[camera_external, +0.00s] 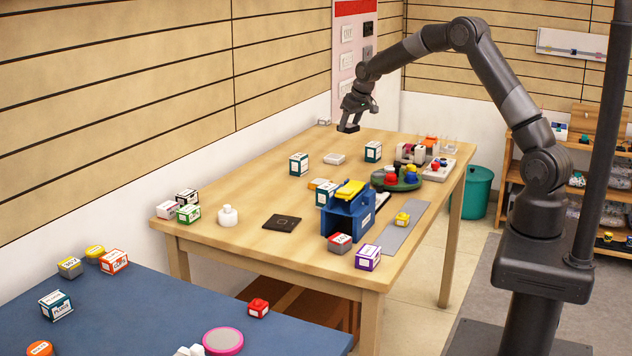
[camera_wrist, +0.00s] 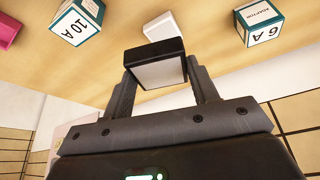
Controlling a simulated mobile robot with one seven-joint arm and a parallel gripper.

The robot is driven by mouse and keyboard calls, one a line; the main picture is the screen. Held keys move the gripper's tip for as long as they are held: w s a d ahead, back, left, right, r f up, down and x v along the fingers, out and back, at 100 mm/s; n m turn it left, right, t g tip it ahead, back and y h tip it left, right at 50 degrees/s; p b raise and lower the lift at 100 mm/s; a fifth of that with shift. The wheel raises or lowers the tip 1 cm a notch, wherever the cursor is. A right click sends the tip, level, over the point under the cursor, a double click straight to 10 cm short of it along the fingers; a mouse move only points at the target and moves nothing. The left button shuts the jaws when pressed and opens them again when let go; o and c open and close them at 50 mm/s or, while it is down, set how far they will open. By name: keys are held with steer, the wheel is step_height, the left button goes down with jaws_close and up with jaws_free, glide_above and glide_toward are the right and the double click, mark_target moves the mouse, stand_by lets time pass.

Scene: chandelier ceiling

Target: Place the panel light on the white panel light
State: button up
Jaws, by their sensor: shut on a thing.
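My gripper (camera_external: 350,121) is shut on a small square panel light with a dark frame (camera_external: 348,129). In the wrist view my gripper (camera_wrist: 160,72) has a finger on each side of the panel light, whose pale face (camera_wrist: 157,73) points toward the camera. The panel light hangs in the air above the far part of the wooden table. The white panel light (camera_external: 334,158) lies flat on the table below it, apart from it. In the wrist view the white panel light (camera_wrist: 163,24) shows just beyond the held one.
Two teal-and-white boxes (camera_external: 299,164) (camera_external: 373,151) stand on either side of the white panel light. A round green tray (camera_external: 409,184) with coloured buttons and a blue stand (camera_external: 348,214) are nearer. A plank wall (camera_external: 280,60) runs along the table's left.

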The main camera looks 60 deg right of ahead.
steer(key=s+d+m, duration=0.1)
steer(key=s+d, duration=0.2)
steer(key=d, duration=0.5)
glide_above(333, 155)
steer(key=s+a, duration=0.1)
steer(key=s, duration=0.1)
steer(key=f, duration=0.6)
steer(key=shift+w+f, duration=0.2)
steer(key=shift+w, duration=0.05)
steer(key=shift+f, duration=1.95)
steer(key=shift+f, duration=0.15)
steer(key=o, duration=1)
